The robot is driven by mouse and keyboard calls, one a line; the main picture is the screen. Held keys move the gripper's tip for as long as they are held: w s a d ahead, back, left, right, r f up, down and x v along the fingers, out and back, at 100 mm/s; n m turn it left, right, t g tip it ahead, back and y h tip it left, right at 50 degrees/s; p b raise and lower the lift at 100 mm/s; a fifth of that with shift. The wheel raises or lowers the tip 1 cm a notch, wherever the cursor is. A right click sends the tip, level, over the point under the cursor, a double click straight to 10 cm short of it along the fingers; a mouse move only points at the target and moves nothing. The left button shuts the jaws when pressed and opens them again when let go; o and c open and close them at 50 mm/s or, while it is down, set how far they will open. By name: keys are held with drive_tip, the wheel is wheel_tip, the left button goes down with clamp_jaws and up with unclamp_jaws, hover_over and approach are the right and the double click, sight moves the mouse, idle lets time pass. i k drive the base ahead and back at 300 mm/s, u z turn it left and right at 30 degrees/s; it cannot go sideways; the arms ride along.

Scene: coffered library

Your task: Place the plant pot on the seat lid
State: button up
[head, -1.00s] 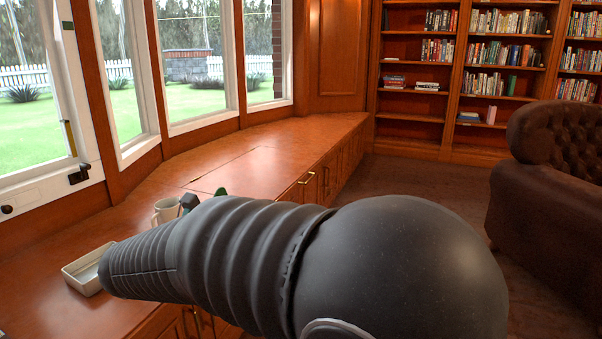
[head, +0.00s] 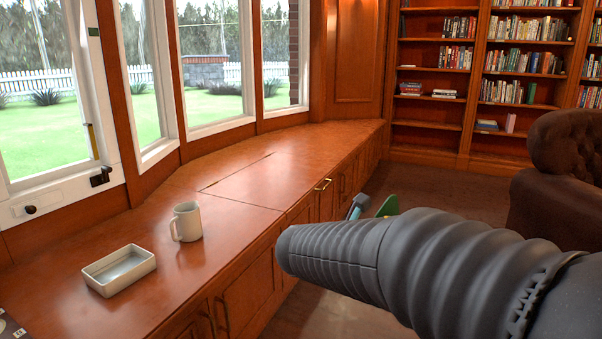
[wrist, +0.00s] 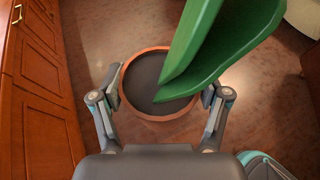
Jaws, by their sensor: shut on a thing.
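The plant pot (wrist: 143,76) has a round terracotta rim, dark soil and broad green leaves. In the wrist view it sits between the two fingers of my gripper (wrist: 160,98), which is shut on it, above the brown floor. In the head view my arm hides the pot; only green leaf (head: 388,206) and a bit of my gripper (head: 356,206) show past the arm, right of the bench front. The seat lid (head: 265,180) is a flat wooden panel in the window bench top, marked by thin seams. It lies shut and bare, left of my gripper.
A white mug (head: 187,222) and a shallow white tray (head: 119,270) stand on the bench (head: 60,255) on the near side of the lid. Brass handles (head: 322,185) stick out along the bench front. A brown leather sofa (head: 555,180) is at the right. Open floor lies between.

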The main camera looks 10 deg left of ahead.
sight(285, 175)
drive_tip(key=z, duration=0.4)
drive_tip(key=i, duration=2.9)
drive_tip(key=u, duration=1.25)
drive_tip(key=i, duration=0.7)
drive_tip(key=u, duration=0.45)
